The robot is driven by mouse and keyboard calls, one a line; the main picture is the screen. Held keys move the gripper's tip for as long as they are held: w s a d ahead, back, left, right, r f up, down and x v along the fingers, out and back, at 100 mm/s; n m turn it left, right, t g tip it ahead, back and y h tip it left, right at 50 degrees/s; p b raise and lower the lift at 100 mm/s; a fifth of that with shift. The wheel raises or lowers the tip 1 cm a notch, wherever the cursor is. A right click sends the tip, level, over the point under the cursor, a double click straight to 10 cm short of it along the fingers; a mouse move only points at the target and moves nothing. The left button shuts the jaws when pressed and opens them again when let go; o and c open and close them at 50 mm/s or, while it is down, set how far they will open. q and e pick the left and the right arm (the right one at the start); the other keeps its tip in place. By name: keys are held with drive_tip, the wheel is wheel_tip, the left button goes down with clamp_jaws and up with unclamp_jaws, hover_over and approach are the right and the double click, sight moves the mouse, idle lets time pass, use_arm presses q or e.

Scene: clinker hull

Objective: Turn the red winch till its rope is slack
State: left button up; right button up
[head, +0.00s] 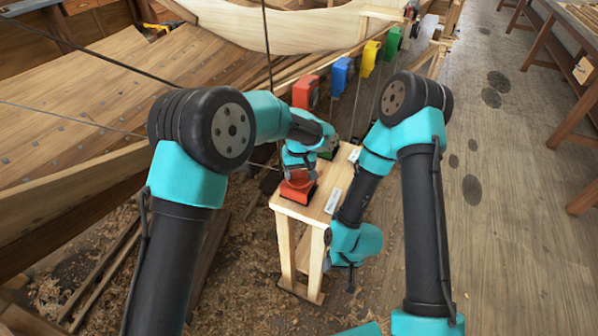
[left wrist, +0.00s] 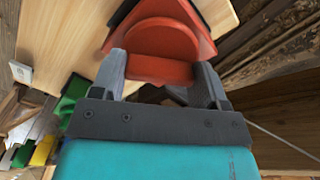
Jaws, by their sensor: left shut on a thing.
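The red winch (head: 297,194) sits on the near left end of a small wooden stand (head: 318,211). My left gripper (head: 299,171) comes down on it from above. In the left wrist view, the two grey fingers of the left gripper (left wrist: 161,82) are shut on the red bar of the winch (left wrist: 166,38), one on each side. The winch's round drum and base show beyond the fingers. A thin pale line (left wrist: 285,143) runs off at the lower right there; I cannot tell whether it is taut. My right gripper (head: 343,266) hangs low beside the stand, its fingers unclear.
Red (head: 306,92), blue (head: 342,75), yellow (head: 371,58) and green (head: 392,43) blocks line the hull's side. A green piece (head: 329,152) sits farther back on the stand. Planked hull (head: 90,100) fills the left. The floor at right (head: 500,190) is open.

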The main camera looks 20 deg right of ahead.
use_arm(q)
drive_tip(key=shift+n, duration=0.8)
drive_tip(key=o, duration=0.9)
drive_tip(key=shift+o, duration=0.2)
drive_tip(key=shift+r, duration=0.1)
wheel_tip(320, 180, up, 17)
